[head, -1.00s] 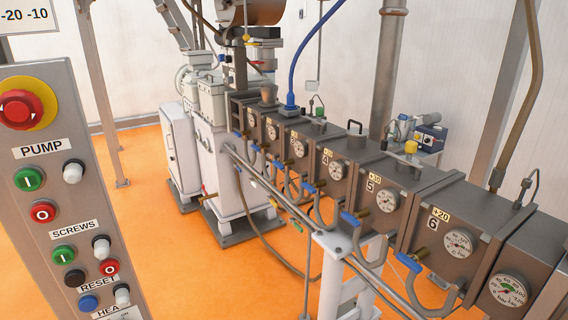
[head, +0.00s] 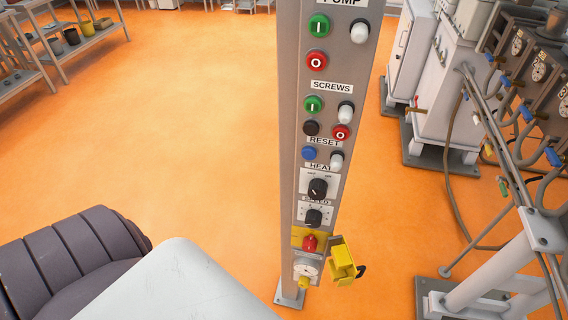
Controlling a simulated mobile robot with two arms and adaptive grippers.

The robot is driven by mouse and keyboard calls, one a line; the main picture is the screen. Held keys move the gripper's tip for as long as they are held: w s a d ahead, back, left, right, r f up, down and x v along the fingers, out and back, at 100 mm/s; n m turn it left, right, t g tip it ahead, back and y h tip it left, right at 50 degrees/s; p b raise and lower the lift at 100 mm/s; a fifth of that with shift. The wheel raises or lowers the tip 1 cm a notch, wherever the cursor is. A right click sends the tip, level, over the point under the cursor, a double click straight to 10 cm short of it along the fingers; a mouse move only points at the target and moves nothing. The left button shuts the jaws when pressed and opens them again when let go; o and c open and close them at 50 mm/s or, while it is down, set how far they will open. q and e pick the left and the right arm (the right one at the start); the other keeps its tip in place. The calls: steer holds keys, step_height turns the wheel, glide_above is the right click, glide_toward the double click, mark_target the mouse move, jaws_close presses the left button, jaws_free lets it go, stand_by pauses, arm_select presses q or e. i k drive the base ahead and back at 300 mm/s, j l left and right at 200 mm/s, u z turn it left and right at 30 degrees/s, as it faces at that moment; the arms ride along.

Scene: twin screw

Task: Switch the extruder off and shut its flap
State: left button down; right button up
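The control panel (head: 291,130) stands upright in the middle of the head view. Its PUMP and SCREWS rows have green buttons, such as the SCREWS one (head: 313,104), and red O buttons (head: 341,132). Near the bottom, a red switch (head: 310,242) sits on a yellow plate. A yellow flap (head: 343,262) stands swung out at the right, apart from the switch, leaving it uncovered. The switch's exact setting is too small to tell. The extruder (head: 505,115) is cut off at the right. Neither gripper is in view.
Black HEAT (head: 318,188) and speed (head: 313,217) knobs sit above the red switch. A white support stand (head: 545,230) and pipes are at the right. Shelves (head: 75,45) stand at the far left. The orange floor (head: 190,110) left of the panel is clear.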

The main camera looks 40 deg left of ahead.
mark_target(310, 244)
steer(key=i+l+u, duration=0.1)
steer(key=u, duration=0.35)
steer(key=l+u, duration=0.1)
steer(key=u, duration=0.35)
steer(key=i+l+u, duration=0.1)
steer(key=u, duration=0.35)
steer(key=l+u, duration=0.2)
steer(key=u, duration=0.25)
steer(key=l+u, duration=0.15)
steer(key=u, duration=0.3)
steer(key=k+l, duration=0.1)
steer(key=l, duration=0.85)
steer(key=k+l+u, duration=0.1)
steer(key=l, duration=0.35)
